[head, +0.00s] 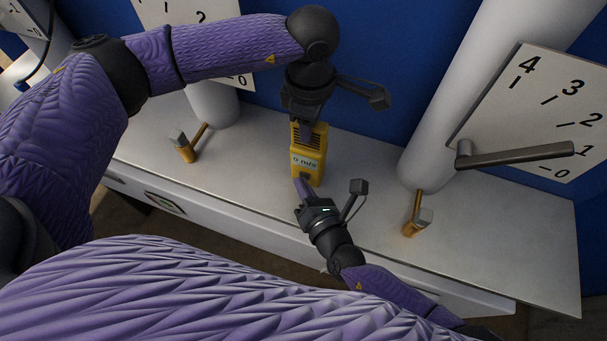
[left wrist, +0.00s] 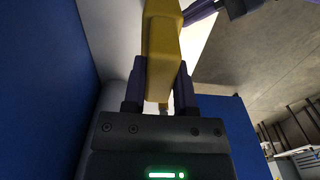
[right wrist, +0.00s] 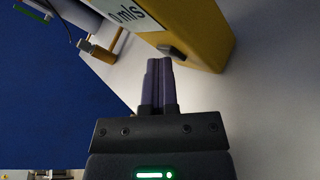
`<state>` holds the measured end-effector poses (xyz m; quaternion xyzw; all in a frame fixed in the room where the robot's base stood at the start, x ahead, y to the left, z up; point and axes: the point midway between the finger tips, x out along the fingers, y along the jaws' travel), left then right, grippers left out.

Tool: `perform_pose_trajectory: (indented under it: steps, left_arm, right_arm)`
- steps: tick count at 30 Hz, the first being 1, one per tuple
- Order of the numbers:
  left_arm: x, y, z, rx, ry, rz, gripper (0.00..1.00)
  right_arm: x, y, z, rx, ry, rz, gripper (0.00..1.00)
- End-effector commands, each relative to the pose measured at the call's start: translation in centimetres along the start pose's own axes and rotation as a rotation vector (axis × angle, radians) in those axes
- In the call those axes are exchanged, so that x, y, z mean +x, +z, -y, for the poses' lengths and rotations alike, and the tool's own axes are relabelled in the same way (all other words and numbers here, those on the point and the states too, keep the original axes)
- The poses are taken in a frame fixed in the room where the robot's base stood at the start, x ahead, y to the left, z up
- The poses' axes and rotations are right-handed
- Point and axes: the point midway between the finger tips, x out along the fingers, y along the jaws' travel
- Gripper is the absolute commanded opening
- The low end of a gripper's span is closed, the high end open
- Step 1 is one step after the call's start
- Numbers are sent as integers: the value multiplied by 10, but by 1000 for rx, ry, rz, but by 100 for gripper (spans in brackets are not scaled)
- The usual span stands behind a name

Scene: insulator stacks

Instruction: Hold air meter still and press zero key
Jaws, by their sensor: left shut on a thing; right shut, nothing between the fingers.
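The yellow air meter (head: 318,176) stands upright on the light bench, its display reading 0 m/s. My left gripper (head: 307,130) comes down from above and is shut on the meter's upper part. In the left wrist view the meter (left wrist: 160,50) sits between its two fingers. My right gripper (head: 301,183) is shut and empty, low at the meter's front. In the right wrist view its closed fingertips (right wrist: 160,62) are beside the dark key (right wrist: 171,52) below the display; I cannot tell whether they touch it. In the head view the fingers hide the key.
The bench (head: 245,180) is bare around the meter. Two brass fittings with grey ends (head: 185,148) (head: 416,222) stand left and right. White pipes, numbered dial plates (head: 545,110) and a lever handle (head: 515,155) rise near the blue wall behind.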

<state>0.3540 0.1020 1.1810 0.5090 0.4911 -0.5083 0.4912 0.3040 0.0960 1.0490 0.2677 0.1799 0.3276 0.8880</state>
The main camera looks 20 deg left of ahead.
Motion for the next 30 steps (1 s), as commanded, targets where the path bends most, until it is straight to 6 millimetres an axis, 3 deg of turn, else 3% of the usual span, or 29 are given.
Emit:
perform_pose_trajectory:
  steps: [19,30]
  left_arm:
    - [0,0,0,0,0,0,0]
    - [0,0,0,0,0,0,0]
  right_arm:
    - [-14,-10,-10,1,0,0,0]
    - [-39,-29,-28,3,-1,-1,0]
